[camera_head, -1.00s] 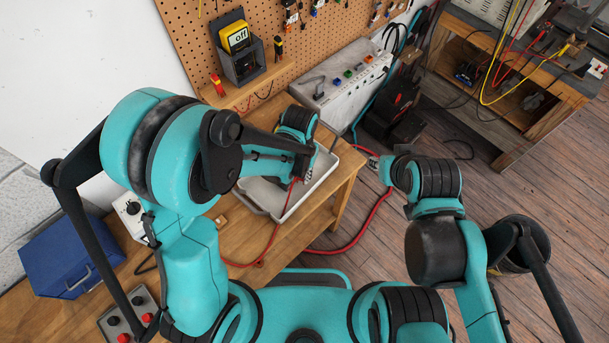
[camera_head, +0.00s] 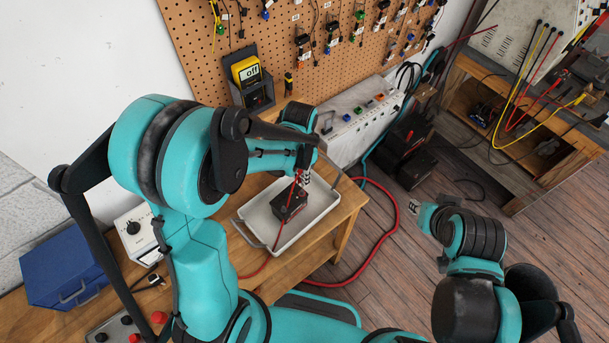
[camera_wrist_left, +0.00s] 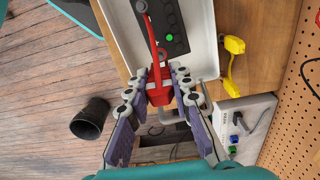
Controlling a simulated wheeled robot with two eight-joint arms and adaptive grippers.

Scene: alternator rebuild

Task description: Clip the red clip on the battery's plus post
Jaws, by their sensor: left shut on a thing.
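My left gripper (camera_head: 304,180) is shut on the red clip (camera_wrist_left: 158,88), which sits between its fingers in the left wrist view (camera_wrist_left: 168,84). A red cable runs up from the clip across that view. The dark battery (camera_head: 291,203) stands in the pale tray (camera_head: 322,213), just below my left gripper in the head view. Its dark top with a green dot also shows in the left wrist view (camera_wrist_left: 178,43). I cannot make out the plus post or whether the clip touches the battery. My right gripper (camera_head: 417,210) is over the floor, apart from the bench; its opening is unclear.
A white box with coloured knobs (camera_head: 352,120) stands behind the tray. A yellow meter (camera_head: 246,72) is at the pegboard (camera_head: 290,60). A blue case (camera_head: 72,262) is on the left. A red cable (camera_head: 388,236) loops beside the bench. A black bin (camera_wrist_left: 90,118) stands on the floor.

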